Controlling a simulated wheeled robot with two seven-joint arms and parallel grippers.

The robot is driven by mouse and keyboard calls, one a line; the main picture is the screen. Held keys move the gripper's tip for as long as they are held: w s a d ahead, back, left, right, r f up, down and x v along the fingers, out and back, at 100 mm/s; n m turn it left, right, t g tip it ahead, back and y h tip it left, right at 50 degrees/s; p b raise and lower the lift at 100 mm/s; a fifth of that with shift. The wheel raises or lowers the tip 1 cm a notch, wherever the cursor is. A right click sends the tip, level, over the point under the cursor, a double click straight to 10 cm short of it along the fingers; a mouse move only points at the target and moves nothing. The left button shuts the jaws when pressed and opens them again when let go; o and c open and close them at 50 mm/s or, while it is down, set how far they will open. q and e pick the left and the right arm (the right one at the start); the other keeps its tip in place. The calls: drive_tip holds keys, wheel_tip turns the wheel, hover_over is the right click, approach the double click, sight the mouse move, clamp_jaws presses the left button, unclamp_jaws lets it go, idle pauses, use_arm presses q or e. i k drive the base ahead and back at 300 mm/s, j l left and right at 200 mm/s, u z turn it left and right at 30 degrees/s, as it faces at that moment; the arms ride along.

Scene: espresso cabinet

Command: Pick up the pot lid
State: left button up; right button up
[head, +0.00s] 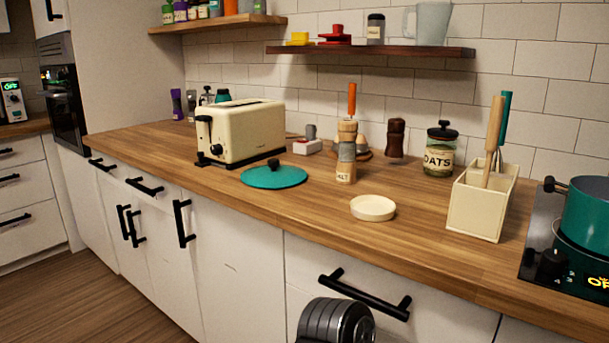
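The pot lid (290,178) is a round teal disc with a black knob on top. It lies flat on the wooden counter, knob up, in front of the cream toaster (248,133). Nothing touches its knob. A teal pot (587,218) stands on the black hob at the right edge and is partly cut off. Neither of my grippers shows in the head view. Only a dark ribbed part of my own body shows at the bottom, in front of the drawers.
A small cream dish (373,208), a salt mill (346,165) and a utensil holder (475,209) stand right of the lid. An oats jar (440,155) is behind. A wooden shelf (370,50) overhangs the back. The counter in front of the lid is clear.

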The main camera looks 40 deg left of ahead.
sight(274, 174)
drive_tip(key=k+j, duration=0.1)
drive_tip(key=j, duration=0.3)
drive_tip(key=k+j+z, duration=0.1)
drive_tip(key=j, duration=0.3)
drive_tip(key=k+j, duration=0.15)
drive_tip(key=j, duration=0.25)
drive_tip(key=k+j+z, duration=0.15)
drive_tip(key=j, duration=0.25)
drive_tip(key=k+j, duration=0.15)
drive_tip(key=j, duration=0.2)
drive_tip(key=k+j+z, duration=0.1)
drive_tip(key=j, duration=0.3)
